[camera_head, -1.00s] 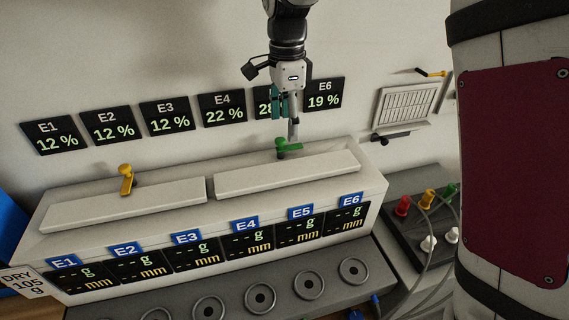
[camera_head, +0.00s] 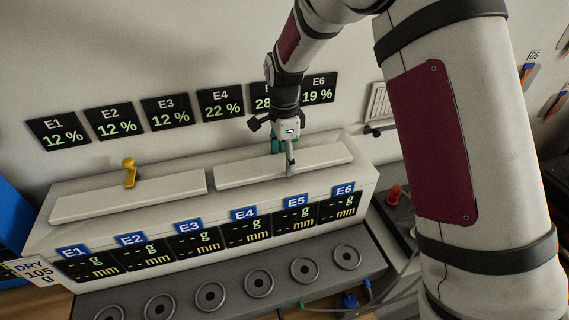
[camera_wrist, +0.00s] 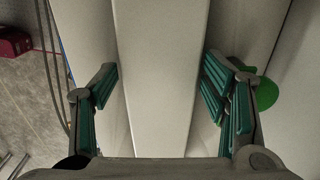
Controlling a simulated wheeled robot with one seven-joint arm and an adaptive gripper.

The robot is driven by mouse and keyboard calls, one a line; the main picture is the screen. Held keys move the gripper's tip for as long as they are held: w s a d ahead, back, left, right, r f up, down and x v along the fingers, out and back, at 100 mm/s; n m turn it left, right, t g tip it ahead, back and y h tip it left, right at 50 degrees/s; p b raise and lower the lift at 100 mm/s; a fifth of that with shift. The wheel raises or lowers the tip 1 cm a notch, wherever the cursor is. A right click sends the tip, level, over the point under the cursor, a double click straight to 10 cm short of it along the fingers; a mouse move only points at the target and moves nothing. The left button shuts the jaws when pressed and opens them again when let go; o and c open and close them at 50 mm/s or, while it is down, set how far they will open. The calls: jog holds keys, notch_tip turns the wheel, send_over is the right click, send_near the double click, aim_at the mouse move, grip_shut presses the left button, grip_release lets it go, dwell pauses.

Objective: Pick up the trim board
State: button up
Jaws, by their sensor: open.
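Two long off-white boards lie on top of the white cabinet: a left board (camera_head: 165,192) and a right board (camera_head: 240,175). No label shows which one is the trim board. My gripper (camera_head: 284,158) points down over the right board in the head view. In the wrist view my gripper (camera_wrist: 160,78) is open, its teal-padded fingers on either side of a long pale board (camera_wrist: 160,35) with a gap at each side. Nothing is held. Part of the right board's far edge is hidden behind the gripper in the head view.
A green knob (camera_wrist: 266,93) is close beside the right-hand finger. The cabinet front (camera_head: 200,240) carries displays, with a grey ledge of round sockets below. A red plug (camera_head: 393,195) is at right.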

jog(key=shift+f, duration=0.25)
jog(key=c, duration=1.1)
jog(key=shift+o, duration=0.2)
jog(key=shift+r, duration=0.2)
